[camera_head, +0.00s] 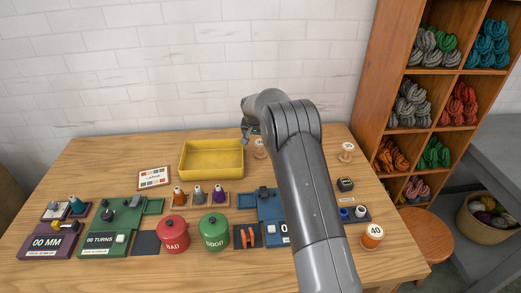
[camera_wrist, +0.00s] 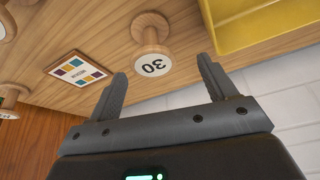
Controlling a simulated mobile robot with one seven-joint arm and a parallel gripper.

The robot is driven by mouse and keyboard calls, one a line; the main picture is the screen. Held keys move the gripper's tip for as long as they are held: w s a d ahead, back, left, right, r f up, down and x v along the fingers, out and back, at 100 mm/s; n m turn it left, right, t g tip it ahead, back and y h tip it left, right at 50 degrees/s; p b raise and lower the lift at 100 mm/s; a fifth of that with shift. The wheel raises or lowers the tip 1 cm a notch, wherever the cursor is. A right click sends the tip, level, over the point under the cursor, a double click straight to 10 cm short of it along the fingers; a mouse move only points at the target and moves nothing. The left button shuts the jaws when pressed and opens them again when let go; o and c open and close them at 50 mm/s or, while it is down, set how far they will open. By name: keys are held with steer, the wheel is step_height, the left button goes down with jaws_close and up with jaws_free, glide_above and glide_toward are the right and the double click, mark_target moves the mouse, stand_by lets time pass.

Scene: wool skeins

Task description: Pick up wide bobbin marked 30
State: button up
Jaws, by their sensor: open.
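The wide wooden bobbin marked 30 (camera_wrist: 153,55) stands on the table in the wrist view, its white top facing up and its number upside down in the picture. A pale bobbin beside the yellow tray in the head view (camera_head: 260,149) appears to be the same one; its number is unreadable there. My gripper (camera_wrist: 162,66) is open and empty. In the wrist view, the bobbin appears ahead of the gap between the fingers, with no visible contact. In the head view, my gripper (camera_head: 250,132) is partly hidden by my arm, near that bobbin.
The yellow tray (camera_head: 212,144) is close to the bobbin. A colour card (camera_wrist: 80,69) lies on its other side. A bobbin marked 40 (camera_head: 372,234) and another pale bobbin (camera_head: 347,148) stand right of my arm. Several machines and pots line the front.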

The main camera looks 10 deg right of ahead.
mark_target(260, 144)
steer(key=shift+s+d+x, duration=0.1)
steer(key=shift+x, duration=1.05)
steer(key=shift+s+d+x, duration=0.1)
steer(key=shift+s+x, duration=0.05)
steer(key=shift+x, duration=1)
steer(key=shift+s+d+x, duration=0.1)
steer(key=shift+x, duration=1.05)
steer(key=shift+c, duration=0.3)
steer(key=c, duration=1)
